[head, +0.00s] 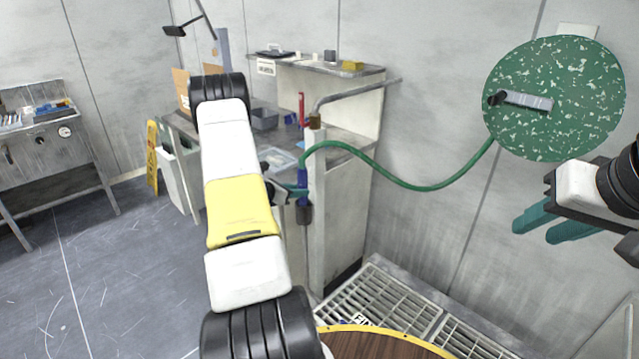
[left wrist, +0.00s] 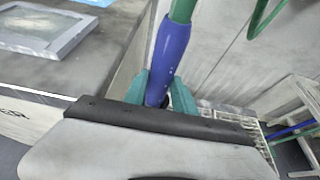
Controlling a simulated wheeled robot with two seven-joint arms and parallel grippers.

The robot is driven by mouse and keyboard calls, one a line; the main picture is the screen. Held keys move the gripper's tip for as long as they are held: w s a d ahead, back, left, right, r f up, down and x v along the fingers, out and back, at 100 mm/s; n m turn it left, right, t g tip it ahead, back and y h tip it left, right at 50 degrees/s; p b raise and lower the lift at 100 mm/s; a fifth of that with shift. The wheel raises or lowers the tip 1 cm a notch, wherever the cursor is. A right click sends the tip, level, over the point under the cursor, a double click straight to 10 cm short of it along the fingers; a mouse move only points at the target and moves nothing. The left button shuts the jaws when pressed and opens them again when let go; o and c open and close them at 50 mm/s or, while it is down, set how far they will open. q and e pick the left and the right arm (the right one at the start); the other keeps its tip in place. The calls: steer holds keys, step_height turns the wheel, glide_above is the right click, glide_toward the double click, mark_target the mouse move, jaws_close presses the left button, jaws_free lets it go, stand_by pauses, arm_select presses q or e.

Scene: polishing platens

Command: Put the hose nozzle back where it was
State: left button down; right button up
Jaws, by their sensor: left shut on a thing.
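The hose nozzle (head: 303,181) is blue, upright, with a green hose (head: 425,187) running from its top. My left gripper (head: 291,190) is shut on it; in the left wrist view teal fingers (left wrist: 162,94) sit on both sides of the blue nozzle (left wrist: 170,48). A dark cup-like holder (head: 304,214) on a thin post is right below the nozzle. I cannot tell whether the nozzle's tip is inside it. My right gripper (head: 543,222) is open and empty at the right, its teal fingers apart.
A green speckled disc (head: 590,90) hangs at the right, with the hose passing toward it. A grey workbench (head: 345,150) with a shelf stands behind the nozzle. A metal grating (head: 385,305) lies below. A yellow floor sign (head: 152,155) stands left; the left floor is clear.

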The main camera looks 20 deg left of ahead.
arm_select(q)
steer(key=c, duration=1)
jaws_free()
steer(key=shift+f, duration=0.1)
steer(key=shift+s+a+r, duration=0.1)
steer(key=shift+s+r, duration=0.1)
steer(key=shift+r, duration=0.05)
steer(key=v, duration=1.1)
steer(key=s+d+r+m+g+h, duration=0.25)
steer(key=d+r+m, duration=0.5)
steer(key=d, duration=0.45)
steer(key=s+d+r+m+g+h, duration=0.1)
steer(key=s+d+r+m+g, duration=0.3)
steer(key=d+r+m, duration=0.6)
steer(key=shift+s+d+r+m+y, duration=1.15)
steer(key=shift+s+d+m, duration=0.5)
steer(key=shift+s+m, duration=1.2)
steer(key=shift+s+d+r+m+y, duration=0.95)
steer(key=shift+s+d+r+m, duration=0.85)
steer(key=shift+s, duration=1.7)
steer(key=shift+s+d+r+m+y, duration=0.7)
steer(key=shift+s+d+m+y, duration=0.6)
steer(key=shift+s+m, duration=1.7)
